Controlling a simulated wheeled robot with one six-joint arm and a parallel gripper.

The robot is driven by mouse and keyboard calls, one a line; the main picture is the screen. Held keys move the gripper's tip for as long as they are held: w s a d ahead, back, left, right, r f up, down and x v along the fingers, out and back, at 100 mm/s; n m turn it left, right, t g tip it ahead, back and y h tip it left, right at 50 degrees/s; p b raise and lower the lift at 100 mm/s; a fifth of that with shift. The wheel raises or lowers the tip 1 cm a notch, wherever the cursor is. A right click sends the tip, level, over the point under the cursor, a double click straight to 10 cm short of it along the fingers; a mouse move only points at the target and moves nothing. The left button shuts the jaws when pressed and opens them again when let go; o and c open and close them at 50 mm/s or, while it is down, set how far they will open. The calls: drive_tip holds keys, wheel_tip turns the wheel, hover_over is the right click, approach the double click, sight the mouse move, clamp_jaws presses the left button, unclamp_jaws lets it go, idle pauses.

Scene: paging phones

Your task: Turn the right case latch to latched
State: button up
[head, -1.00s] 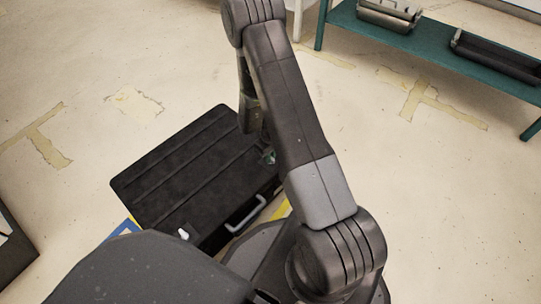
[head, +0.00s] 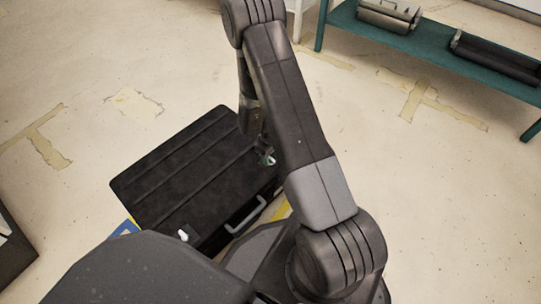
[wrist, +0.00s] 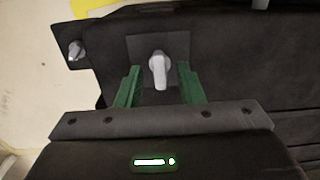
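The black case (head: 180,165) lies closed on the floor in the head view, its grey handle (head: 246,215) on the near side. A small pale latch (head: 184,235) shows at its near left corner. In the wrist view, a grey latch lever (wrist: 158,72) sits on a dark square plate (wrist: 138,45) on the case. My gripper (wrist: 159,82) is open, its two green fingers on either side of this lever, with a visible gap on both sides. In the head view, my gripper (head: 266,158) is over the right part of the case, and my arm hides the right latch.
A second small grey knob (wrist: 76,50) shows at the left of the wrist view, near the case's edge. A teal bench (head: 430,42) with metal boxes stands at the back right. The floor (head: 60,60) left of and behind the case is clear.

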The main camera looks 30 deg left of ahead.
sight(270, 158)
wheel_tip(270, 158, up, 14)
drive_tip(key=p, duration=0.4)
drive_tip(key=shift+f, duration=0.1)
idle(0.3)
wheel_tip(270, 158, down, 14)
drive_tip(key=b, duration=0.4)
idle(0.4)
